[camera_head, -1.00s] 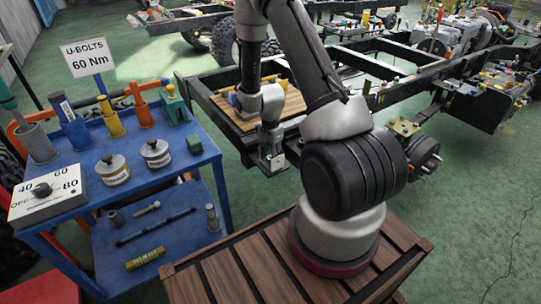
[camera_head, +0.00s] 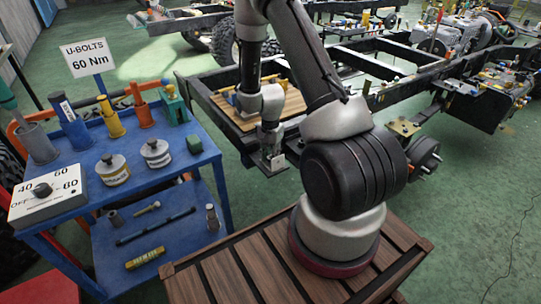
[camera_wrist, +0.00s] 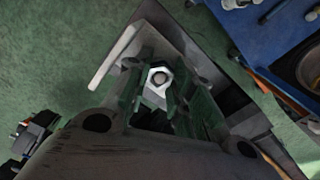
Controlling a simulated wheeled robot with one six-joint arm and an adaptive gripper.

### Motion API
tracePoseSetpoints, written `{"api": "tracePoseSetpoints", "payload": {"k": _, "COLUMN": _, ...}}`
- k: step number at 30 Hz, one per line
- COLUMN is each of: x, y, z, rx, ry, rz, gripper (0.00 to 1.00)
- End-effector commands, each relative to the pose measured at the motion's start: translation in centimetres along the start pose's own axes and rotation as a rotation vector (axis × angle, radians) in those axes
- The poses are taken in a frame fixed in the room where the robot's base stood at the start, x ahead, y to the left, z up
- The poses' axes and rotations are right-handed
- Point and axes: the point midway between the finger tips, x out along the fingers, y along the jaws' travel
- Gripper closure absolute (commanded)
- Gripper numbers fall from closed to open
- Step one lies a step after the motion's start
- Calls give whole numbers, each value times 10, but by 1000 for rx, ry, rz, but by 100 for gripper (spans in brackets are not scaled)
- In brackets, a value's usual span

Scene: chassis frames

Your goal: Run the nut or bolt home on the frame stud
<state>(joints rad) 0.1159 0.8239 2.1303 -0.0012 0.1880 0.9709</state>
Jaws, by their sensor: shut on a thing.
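My gripper (camera_head: 271,150) points down at the near end of the dark chassis frame (camera_head: 232,112). In the wrist view, the gripper's fingers (camera_wrist: 157,82) are shut around a pale hex nut (camera_wrist: 151,88). A round grey stud end (camera_wrist: 160,77) shows in the middle of the nut. A light metal plate edge (camera_wrist: 118,55) lies beside the fingers. In the head view my gripper hides the nut and stud. How far down the nut sits cannot be told.
A blue cart (camera_head: 178,178) at left carries tools in holders, cans and a dial box (camera_head: 47,195). A sign (camera_head: 88,57) reads "U-BOLTS 60 Nm". A wooden board (camera_head: 293,103) lies across the frame.

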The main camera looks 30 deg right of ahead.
Motion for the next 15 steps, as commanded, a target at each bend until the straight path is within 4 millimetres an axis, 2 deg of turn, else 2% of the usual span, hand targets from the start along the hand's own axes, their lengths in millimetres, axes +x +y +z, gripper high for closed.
{"api": "tracePoseSetpoints", "payload": {"k": 7, "x": 0, "y": 0, "z": 0, "rx": 373, "ry": 0, "rz": 0, "gripper": 100}}
{"api": "tracePoseSetpoints", "payload": {"k": 10, "x": 0, "y": 0, "z": 0, "rx": 443, "ry": 0, "rz": 0, "gripper": 100}}
{"api": "tracePoseSetpoints", "payload": {"k": 15, "x": 0, "y": 0, "z": 0, "rx": 455, "ry": 0, "rz": 0, "gripper": 100}}
